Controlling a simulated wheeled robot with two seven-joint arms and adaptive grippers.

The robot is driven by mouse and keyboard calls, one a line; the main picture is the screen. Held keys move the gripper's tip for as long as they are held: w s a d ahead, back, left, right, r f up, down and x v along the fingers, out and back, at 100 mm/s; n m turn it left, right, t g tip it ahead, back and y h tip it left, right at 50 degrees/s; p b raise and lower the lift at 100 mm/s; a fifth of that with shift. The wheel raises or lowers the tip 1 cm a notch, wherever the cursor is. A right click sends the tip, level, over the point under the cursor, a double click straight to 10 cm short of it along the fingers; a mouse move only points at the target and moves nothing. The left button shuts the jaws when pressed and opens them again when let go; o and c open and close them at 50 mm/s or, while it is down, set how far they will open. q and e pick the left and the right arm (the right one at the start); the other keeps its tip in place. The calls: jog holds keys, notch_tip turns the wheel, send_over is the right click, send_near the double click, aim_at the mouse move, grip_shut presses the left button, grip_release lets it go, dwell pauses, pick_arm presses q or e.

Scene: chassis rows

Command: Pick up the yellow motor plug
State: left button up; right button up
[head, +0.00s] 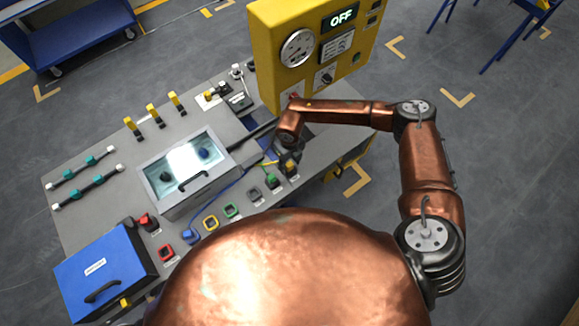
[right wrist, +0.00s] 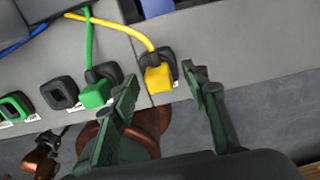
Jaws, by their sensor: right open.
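The yellow motor plug (right wrist: 158,78) sits in a black socket at the bench edge in the right wrist view, with a yellow cable (right wrist: 125,28) running up and left from it. In the head view the plug is small and partly hidden by my right gripper (head: 288,157). My right gripper (right wrist: 160,78) is open. In the wrist view its two dark green fingers appear on either side of the yellow plug, the left finger nearer the green plug. I cannot tell whether either finger touches the plug. My left gripper is not in view.
A green plug (right wrist: 96,94) with a green cable sits just left of the yellow one. A yellow panel (head: 275,60) reading OFF stands behind my right arm.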

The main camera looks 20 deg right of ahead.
jog(key=shift+f, duration=0.6)
jog(key=shift+c, duration=0.4)
grip_shut()
